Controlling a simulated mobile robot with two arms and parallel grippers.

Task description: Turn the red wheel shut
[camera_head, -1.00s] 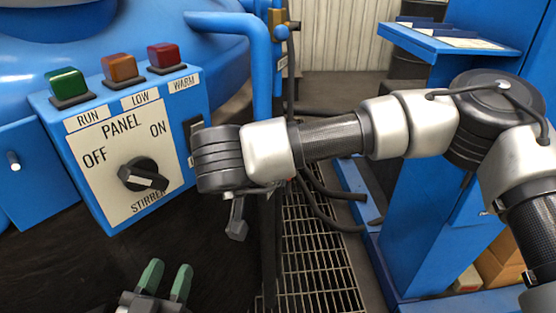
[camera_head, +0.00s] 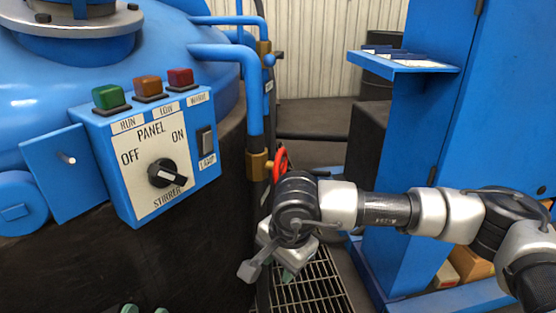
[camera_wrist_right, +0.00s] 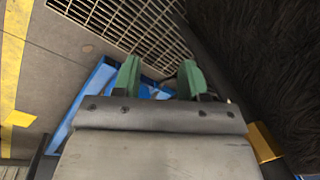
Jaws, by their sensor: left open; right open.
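The red wheel (camera_head: 280,163) is beside the brass valve fitting (camera_head: 257,165) at the lower end of the blue pipe. I see it nearly edge-on, and my right arm's wrist is close below it. My right gripper (camera_head: 288,274) is below and apart from the wheel, over the floor grate, mostly hidden by its own wrist. In the right wrist view, its green fingers (camera_wrist_right: 160,78) are apart with nothing between them; the wheel does not show there. My left gripper (camera_head: 145,309) is at the bottom edge, only its green fingertips showing, apart and empty.
The blue pipe (camera_head: 250,85) runs down to the fitting. A blue cabinet (camera_head: 490,100) with a shelf (camera_head: 405,62) stands at the right. A floor grate (camera_head: 310,287) lies below.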

